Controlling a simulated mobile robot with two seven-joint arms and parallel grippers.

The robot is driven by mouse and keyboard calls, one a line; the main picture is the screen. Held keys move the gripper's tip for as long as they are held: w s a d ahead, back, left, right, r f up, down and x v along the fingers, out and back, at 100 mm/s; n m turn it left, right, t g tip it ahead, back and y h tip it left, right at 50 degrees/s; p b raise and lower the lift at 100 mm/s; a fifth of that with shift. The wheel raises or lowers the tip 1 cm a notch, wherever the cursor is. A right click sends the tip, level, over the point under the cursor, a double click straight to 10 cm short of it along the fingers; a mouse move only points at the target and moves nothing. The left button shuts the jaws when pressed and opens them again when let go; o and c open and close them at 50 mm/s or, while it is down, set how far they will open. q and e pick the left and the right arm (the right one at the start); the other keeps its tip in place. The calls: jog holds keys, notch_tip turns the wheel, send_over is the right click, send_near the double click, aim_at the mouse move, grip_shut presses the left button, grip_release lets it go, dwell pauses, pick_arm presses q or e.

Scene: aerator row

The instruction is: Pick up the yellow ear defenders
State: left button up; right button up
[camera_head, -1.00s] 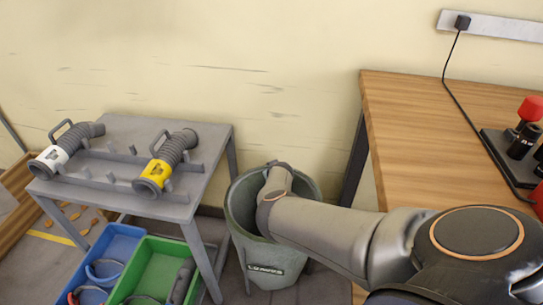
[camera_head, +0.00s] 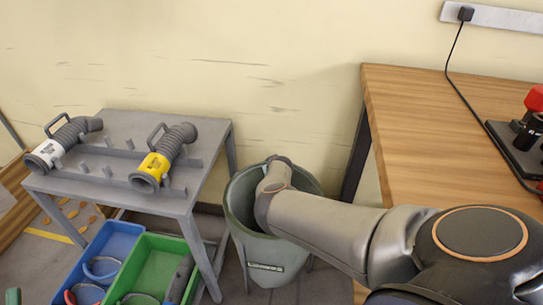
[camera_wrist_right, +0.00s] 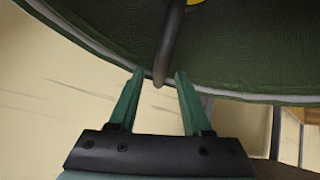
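In the right wrist view, a dark curved band (camera_wrist_right: 168,45) with a bit of yellow at the top edge appears to be part of the yellow ear defenders; the rest is out of frame. My right gripper (camera_wrist_right: 160,76) is open, its two green fingertips on either side of the band's lower end, with gaps showing. In the head view my right arm reaches into the grey-green bin (camera_head: 240,200), and its gripper and the ear defenders are hidden there. A dark green tip (camera_head: 12,297) at the lower left corner may be my left gripper; its state does not show.
A grey table (camera_head: 125,125) at left holds white (camera_head: 62,140) and yellow (camera_head: 165,155) hose pieces. Blue (camera_head: 100,255) and green (camera_head: 150,270) crates sit below it. A wooden bench (camera_head: 430,130) stands right of the bin. The bin's rim is close around my right wrist.

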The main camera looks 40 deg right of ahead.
grip_shut()
dwell(1.2)
